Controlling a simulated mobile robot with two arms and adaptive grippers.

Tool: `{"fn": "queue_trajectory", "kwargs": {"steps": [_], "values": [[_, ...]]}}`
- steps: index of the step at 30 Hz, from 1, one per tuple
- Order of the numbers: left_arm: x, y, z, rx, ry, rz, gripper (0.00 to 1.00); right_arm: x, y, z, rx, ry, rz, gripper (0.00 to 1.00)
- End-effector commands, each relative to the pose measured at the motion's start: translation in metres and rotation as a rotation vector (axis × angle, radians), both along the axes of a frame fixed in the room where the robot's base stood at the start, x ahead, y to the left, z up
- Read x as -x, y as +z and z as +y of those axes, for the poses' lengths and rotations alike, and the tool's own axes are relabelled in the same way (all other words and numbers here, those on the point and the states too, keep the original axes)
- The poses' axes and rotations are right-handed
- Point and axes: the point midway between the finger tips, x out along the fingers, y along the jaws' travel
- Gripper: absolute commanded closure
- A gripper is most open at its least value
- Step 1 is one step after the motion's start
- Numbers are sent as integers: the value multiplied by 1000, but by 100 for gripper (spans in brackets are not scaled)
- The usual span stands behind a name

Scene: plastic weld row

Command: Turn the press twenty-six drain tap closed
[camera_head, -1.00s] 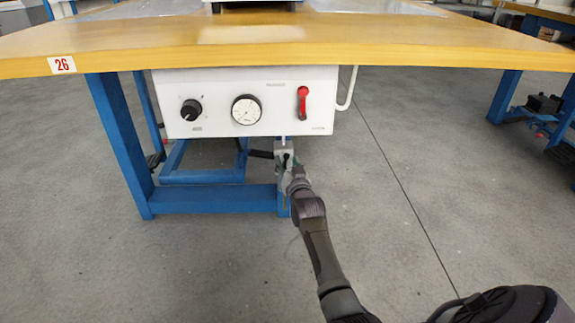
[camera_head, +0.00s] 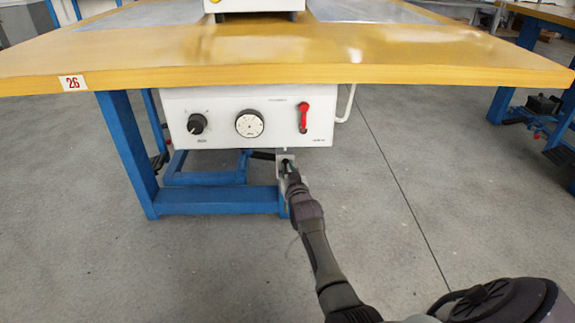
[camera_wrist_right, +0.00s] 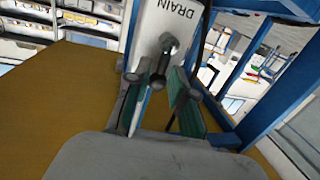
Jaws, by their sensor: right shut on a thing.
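The drain tap (camera_wrist_right: 161,56) is a dark metal fitting with a small lever on a white plate marked DRAIN (camera_wrist_right: 170,18) in the right wrist view. In the head view its small grey block (camera_head: 282,157) hangs below the white control box, mostly covered by my gripper. My right gripper (camera_head: 288,170) is at the tap, and its green-padded fingers (camera_wrist_right: 162,100) are shut on the tap's lever, one on each side. The exact angle of the lever is hard to tell. My left gripper is in neither view.
The white control box (camera_head: 180,135) carries a black knob (camera_head: 197,123), a dial (camera_head: 249,124) and a red lever (camera_head: 303,117). It sits under a yellow table (camera_head: 420,72) labelled 26 (camera_head: 73,83). A blue leg (camera_head: 127,150) stands left. Floor to the right is open.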

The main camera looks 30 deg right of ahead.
Motion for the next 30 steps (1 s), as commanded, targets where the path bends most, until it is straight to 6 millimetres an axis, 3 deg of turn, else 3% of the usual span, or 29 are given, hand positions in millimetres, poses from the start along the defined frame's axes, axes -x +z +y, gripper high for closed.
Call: {"fn": "queue_trajectory", "kwargs": {"steps": [5, 6, 10, 22, 30], "values": [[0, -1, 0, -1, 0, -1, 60, 0, -1, 1, 1, 2, 1, 100], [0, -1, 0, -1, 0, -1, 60, 0, -1, 1, 1, 2, 1, 70], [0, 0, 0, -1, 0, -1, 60, 0, -1, 1, 0, 1, 0, 52], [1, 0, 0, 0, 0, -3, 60, 7, -2, 3, 0, 1, 1, 52], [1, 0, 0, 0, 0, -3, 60, 54, 0, 21, -1, 1, 2, 52]]}}
